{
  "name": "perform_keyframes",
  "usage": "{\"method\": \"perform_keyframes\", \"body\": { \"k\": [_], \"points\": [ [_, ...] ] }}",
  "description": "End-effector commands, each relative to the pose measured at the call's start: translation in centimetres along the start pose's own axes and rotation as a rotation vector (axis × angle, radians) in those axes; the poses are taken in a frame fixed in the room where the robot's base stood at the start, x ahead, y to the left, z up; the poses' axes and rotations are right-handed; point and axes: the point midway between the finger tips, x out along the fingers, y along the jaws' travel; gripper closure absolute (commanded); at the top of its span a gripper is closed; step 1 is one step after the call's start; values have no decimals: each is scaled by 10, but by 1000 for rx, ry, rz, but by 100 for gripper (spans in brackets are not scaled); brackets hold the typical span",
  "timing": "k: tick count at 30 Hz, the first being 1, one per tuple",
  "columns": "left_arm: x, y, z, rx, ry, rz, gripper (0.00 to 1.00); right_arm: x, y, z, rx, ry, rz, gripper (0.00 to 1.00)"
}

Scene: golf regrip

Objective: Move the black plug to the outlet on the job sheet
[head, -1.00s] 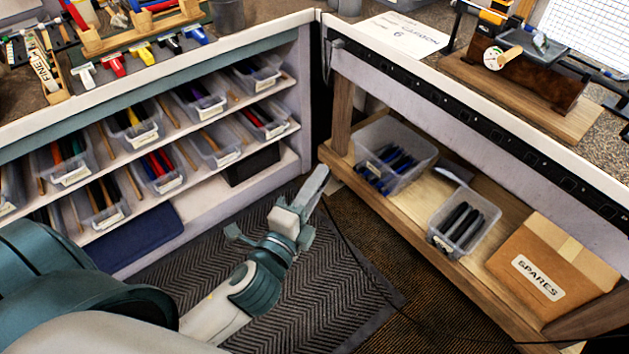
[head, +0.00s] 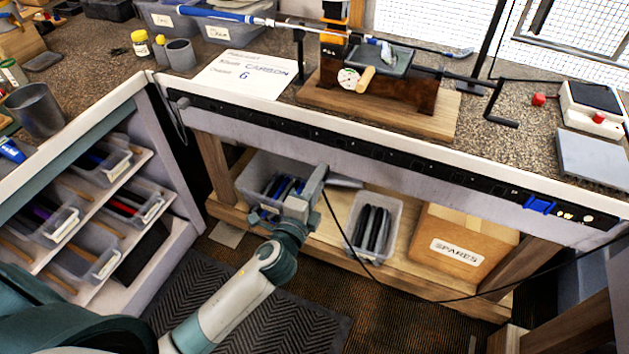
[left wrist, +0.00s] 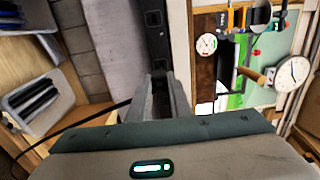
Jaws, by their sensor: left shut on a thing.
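My left gripper (head: 317,187) is shut in front of the lower shelf, below the outlet strip; it also shows in the left wrist view (left wrist: 160,92). A black cable (head: 345,240) runs from its fingers, sags and trails off to the right. The black plug itself is mostly hidden between the fingers. The black outlet strip (head: 400,160) runs along the bench's front edge, and shows beyond the fingertips in the left wrist view (left wrist: 154,35). The job sheet (head: 243,77) lies on the bench and reads "CARBON" and "6". My right gripper is out of view.
A blue plug (head: 538,205) sits at the strip's right end. Below are a bin of blue grips (head: 250,190), a bin of black grips (head: 393,215) and a SPARES box (head: 440,270). A wooden stand (head: 430,120) holds a club on the bench. The strip's front is largely clear.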

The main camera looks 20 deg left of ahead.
Motion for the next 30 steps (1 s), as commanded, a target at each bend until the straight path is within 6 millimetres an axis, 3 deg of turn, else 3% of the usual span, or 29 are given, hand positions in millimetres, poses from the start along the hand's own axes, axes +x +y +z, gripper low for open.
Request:
{"method": "perform_keyframes", "body": {
  "k": [24, 30],
  "points": [
    [5, 1, 0, -1, 2, 1, 100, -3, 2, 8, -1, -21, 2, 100],
    [19, 1, 0, -1, 1, 0, 100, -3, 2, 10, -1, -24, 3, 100]
  ]
}}
